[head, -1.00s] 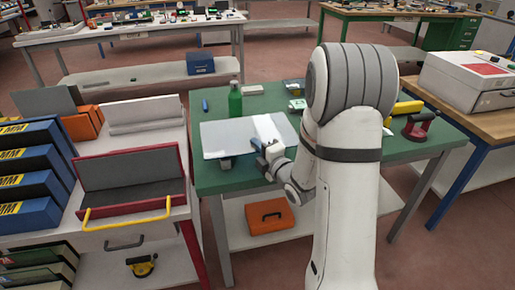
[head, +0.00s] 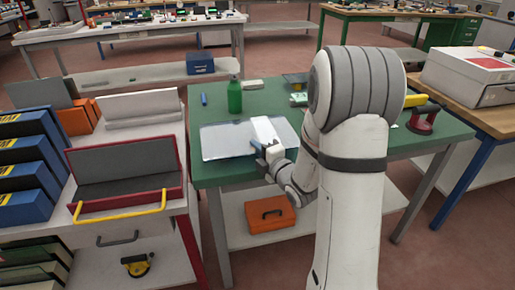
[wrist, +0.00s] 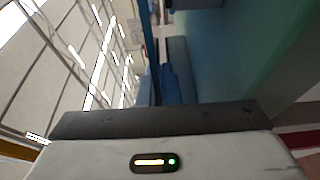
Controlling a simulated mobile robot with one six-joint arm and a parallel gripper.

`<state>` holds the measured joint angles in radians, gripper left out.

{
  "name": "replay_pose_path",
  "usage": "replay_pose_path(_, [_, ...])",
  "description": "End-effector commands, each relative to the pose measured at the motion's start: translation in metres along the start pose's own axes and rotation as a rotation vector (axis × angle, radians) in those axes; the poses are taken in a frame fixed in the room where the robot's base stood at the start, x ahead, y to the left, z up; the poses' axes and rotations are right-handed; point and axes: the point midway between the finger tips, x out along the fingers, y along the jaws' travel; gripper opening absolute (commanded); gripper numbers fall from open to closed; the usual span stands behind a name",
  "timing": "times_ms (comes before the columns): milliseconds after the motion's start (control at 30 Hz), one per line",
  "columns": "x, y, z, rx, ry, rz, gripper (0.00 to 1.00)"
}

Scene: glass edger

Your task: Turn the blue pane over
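The pale grey-blue pane (head: 228,140) lies on the green table (head: 285,98), near its front left, and looks nearly flat. A bright white patch (head: 265,129) shows on its right part; I cannot tell if it is a sheet or a reflection. My gripper (head: 268,150) is at the pane's front edge, right of its middle, with my arm coming from the right. Its fingertips are too small and partly hidden in the head view, so their grip on the pane is unclear. The wrist view shows no fingers clearly.
A green bottle (head: 235,95) and a blue item (head: 204,99) stand behind the pane. A red-handled tool (head: 423,118) and a yellow object (head: 412,99) are on the right. A red-edged grey-lined case (head: 125,170) is left. An orange case (head: 270,214) lies below.

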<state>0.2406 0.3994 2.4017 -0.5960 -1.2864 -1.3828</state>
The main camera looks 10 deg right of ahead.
Motion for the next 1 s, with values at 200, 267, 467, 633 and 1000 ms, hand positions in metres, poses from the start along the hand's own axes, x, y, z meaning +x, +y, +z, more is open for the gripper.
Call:
replay_pose_path(200, [0.0003,0.0018,0.0003,-0.001,0.000,0.004,0.00])
replay_pose_path(267, [0.0003,0.0017,0.0003,-0.001,0.000,0.004,0.00])
replay_pose_path(467, [0.0003,0.0010,0.0004,-0.001,0.000,0.004,0.00])
replay_pose_path(633, [0.0000,-0.0006,0.0010,-0.001,-0.002,0.004,0.00])
replay_pose_path(1000, [0.0001,-0.0042,0.0009,-0.001,-0.001,0.004,0.00])
